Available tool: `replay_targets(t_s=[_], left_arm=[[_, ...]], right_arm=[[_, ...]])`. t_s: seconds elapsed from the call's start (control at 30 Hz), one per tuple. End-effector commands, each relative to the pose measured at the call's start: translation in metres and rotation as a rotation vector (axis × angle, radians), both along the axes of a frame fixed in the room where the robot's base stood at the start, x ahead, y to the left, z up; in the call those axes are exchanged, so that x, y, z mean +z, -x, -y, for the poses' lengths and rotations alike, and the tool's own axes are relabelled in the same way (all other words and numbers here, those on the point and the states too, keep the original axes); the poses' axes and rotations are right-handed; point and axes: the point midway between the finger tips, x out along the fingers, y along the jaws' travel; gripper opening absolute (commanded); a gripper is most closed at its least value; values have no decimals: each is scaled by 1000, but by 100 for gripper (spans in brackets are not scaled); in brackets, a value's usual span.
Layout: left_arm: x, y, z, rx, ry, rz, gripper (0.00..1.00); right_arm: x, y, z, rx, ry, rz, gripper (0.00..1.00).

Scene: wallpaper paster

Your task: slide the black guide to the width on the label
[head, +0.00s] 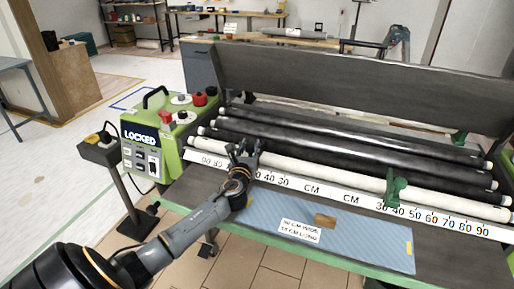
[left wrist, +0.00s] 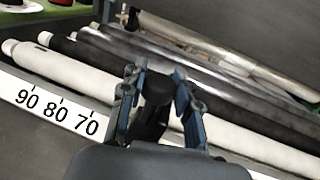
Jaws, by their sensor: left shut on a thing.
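The black guide (left wrist: 157,91) shows as a dark rounded knob between my left gripper's fingers in the left wrist view. My left gripper (left wrist: 158,86) is shut on it, at the front white roller. In the head view my left gripper (head: 243,153) covers most of the guide. The white scale strip (head: 340,199) shows 90 and 80 left of the gripper and 40 and 30 right of it; the left wrist view shows 90, 80 and 70 to its left. The label (head: 299,230) on the blue sheet reads some CM wide by 55 CM long; its first digit is unclear. My right gripper is out of view.
A green guide (head: 395,187) stands at the right half of the scale, near 30. The blue patterned sheet (head: 350,243) lies in front of the scale. Several black rollers lie behind.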

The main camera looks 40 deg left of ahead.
Motion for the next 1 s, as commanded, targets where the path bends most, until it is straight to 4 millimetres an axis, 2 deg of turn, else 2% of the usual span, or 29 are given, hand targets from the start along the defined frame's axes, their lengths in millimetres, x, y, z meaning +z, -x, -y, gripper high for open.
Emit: replay_targets(t_s=[0.13,0.17,0.23,0.27,0.67,0.77,1.0], left_arm=[[0,0,-1,3,3,1,0],[0,0,-1,3,3,1,37],[0,0,0,2,2,1,52],[0,0,0,2,2,1,56],[-1,6,4,0,0,-1,56],[-1,18,10,-2,1,-2,56],[-1,64,34,-1,2,-2,56]], right_arm=[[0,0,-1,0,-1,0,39],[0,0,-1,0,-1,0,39],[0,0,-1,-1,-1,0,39],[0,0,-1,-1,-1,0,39],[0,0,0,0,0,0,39],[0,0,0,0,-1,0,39],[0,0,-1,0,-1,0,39]])
